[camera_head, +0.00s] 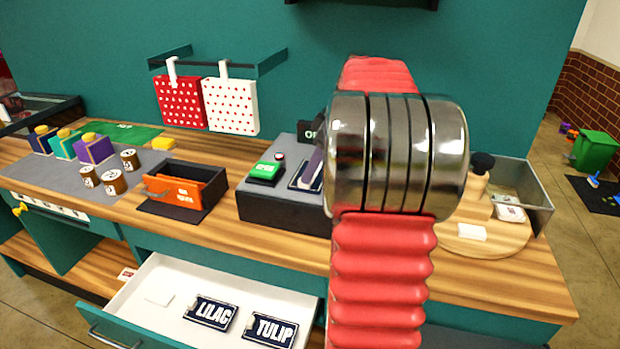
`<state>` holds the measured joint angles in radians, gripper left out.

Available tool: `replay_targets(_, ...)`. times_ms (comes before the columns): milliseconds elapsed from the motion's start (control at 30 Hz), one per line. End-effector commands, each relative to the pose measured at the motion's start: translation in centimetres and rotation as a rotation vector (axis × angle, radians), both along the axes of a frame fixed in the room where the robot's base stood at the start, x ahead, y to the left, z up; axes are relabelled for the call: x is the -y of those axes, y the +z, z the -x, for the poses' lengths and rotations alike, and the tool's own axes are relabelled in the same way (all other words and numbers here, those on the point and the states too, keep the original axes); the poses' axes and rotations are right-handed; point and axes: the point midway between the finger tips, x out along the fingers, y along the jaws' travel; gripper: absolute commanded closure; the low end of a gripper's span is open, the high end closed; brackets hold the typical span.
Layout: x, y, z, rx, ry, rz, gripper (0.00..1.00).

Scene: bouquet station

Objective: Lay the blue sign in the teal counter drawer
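The teal counter drawer (150,277) is pulled open at the lower left, with a white inside. Two navy signs lie flat in it, one reading LILAC (212,313) and one reading TULIP (270,330). A small white piece (159,298) lies at its left. Another dark navy card with a white edge (298,181) lies on the grey-topped black box (285,212), partly hidden by my arm. A greyish purple shape stands over this card; I cannot tell what it is. My red arm with its metal joint fills the middle, and my gripper is not visible.
Jars (112,182) and colored blocks sit on the grey mat at left. A round wooden board (480,240) and a metal bin (528,190) are at right.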

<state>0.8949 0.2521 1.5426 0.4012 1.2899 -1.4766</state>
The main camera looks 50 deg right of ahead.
Motion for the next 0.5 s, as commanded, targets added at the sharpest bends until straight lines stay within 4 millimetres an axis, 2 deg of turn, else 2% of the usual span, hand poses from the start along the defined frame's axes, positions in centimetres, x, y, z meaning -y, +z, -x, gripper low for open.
replay_targets(200, -0.5, -2.5, -1.0, 0.0, 0.001, 0.0, 0.64)
replay_targets(500, -0.5, -3.0, -1.2, 0.0, 0.0, 0.001, 0.64)
